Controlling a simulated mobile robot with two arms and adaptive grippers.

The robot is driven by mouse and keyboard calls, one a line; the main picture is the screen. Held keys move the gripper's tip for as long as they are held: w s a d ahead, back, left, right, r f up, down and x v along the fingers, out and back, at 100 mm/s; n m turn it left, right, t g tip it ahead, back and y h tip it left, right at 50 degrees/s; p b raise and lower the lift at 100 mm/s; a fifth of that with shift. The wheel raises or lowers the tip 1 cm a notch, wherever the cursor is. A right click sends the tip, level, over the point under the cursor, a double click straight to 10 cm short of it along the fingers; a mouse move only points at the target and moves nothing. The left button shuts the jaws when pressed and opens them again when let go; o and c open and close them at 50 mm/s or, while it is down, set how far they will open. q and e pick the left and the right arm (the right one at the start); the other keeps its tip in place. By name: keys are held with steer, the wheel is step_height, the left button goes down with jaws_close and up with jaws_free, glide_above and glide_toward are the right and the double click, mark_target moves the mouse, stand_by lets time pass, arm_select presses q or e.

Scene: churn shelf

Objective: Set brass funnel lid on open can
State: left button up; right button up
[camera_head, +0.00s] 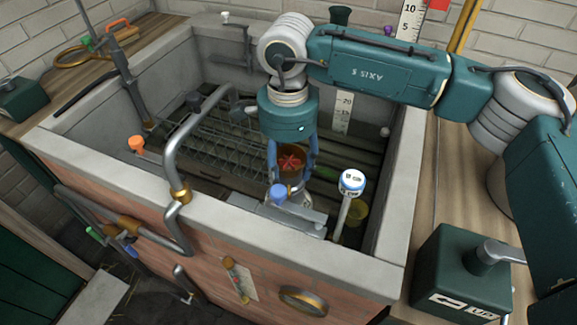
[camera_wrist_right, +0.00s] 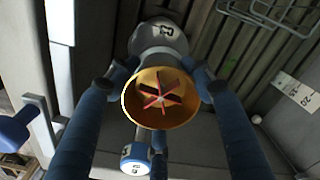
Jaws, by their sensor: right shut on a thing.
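My right gripper (camera_head: 290,178) points down into the stone trough. Its blue fingers are shut on the brass funnel lid (camera_head: 289,152), which has a red star-shaped insert. In the right wrist view the lid (camera_wrist_right: 132,104) sits between the two fingers (camera_wrist_right: 160,86), its round mouth facing the camera. A grey metal can (camera_wrist_right: 160,36) with a dark mark shows just beyond the lid. In the head view the can (camera_head: 302,198) is mostly hidden under the gripper; whether the lid touches it I cannot tell. My left gripper is not in view.
The trough's stone rim (camera_head: 240,224) surrounds the work area. A bent grey pipe (camera_head: 172,150) rises at the front left. A white-and-blue capped post (camera_head: 352,182) stands close right of the gripper. A wire rack (camera_head: 225,142) lies left. A green box (camera_head: 460,270) stands at right.

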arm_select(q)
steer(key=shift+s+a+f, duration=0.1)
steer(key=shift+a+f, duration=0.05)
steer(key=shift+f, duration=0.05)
arm_select(e)
steer(key=shift+f, duration=0.15)
steer(key=o, duration=1.5)
